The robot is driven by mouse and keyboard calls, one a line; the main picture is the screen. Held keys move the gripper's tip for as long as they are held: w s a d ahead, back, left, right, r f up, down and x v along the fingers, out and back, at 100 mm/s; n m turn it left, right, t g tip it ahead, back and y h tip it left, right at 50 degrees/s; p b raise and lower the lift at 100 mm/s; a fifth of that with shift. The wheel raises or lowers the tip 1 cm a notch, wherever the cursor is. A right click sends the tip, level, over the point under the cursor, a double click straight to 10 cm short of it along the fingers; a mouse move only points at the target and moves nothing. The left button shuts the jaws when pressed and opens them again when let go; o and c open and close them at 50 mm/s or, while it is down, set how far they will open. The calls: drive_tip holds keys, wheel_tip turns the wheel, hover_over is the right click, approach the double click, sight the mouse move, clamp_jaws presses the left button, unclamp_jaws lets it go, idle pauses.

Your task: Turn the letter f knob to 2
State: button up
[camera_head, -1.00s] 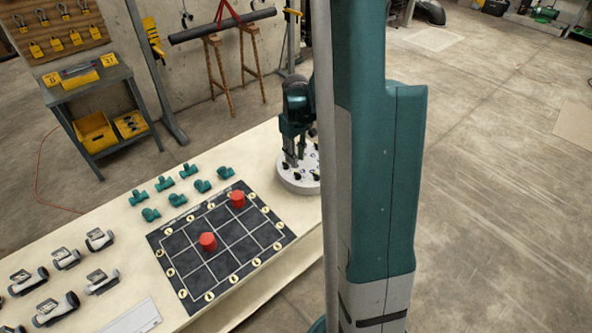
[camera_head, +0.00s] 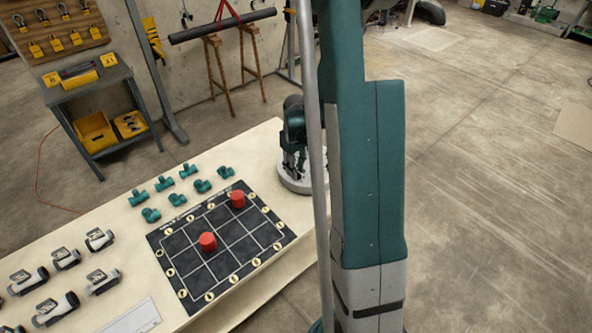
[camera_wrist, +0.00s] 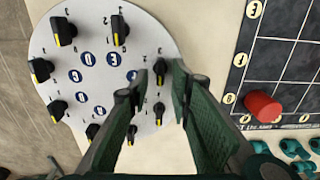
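A round pale dial plate (camera_wrist: 60,60) carries several black knobs with yellow pointer marks, and blue letter discs inside their ring. In the head view the plate (camera_head: 287,184) sits at the far end of the bench, partly hidden by my arm. My gripper (camera_wrist: 162,72) is over the plate's right side, with its fingers apart. A black knob (camera_wrist: 160,66) shows in the gap between the fingertips; I cannot tell whether they touch it. A blue disc (camera_wrist: 132,75) beside the left finger looks like F, but is hard to read. My gripper (camera_head: 291,168) is also low over the plate in the head view.
A dark grid board (camera_head: 205,262) with two red cylinders (camera_head: 237,199) lies left of the plate on the bench. Bare bench top separates plate and board.

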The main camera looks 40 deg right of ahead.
clamp_jaws()
drive_tip(key=shift+m, duration=0.3)
drive_tip(key=m+b, duration=0.2)
drive_tip(key=m, duration=0.1)
drive_tip(key=m+b, duration=0.1)
drive_tip(key=shift+d+f+m+b, duration=0.1)
drive_tip(key=shift+d+m+b, duration=0.15)
drive_tip(key=shift+m+b, duration=0.15)
drive_tip(key=m+b, duration=0.1)
drive_tip(key=m, duration=0.1)
drive_tip(key=m+b, duration=0.1)
drive_tip(key=m, duration=0.3)
drive_tip(key=shift+s+d+b, duration=0.2)
drive_tip(key=shift+s+b, duration=0.05)
drive_tip(key=shift+b, duration=0.15)
drive_tip(key=m, duration=0.2)
drive_tip(key=m+b, duration=0.1)
drive_tip(key=m, duration=0.1)
drive_tip(key=m+b, duration=0.1)
drive_tip(key=m, duration=0.1)
drive_tip(key=shift+s+d+m, duration=0.1)
drive_tip(key=shift+s+m, duration=0.15)
drive_tip(key=shift+m, duration=0.05)
drive_tip(key=m, duration=0.4)
drive_tip(key=m+b, duration=0.1)
drive_tip(key=shift+s+m, duration=0.25)
drive_tip(key=shift+m, duration=0.15)
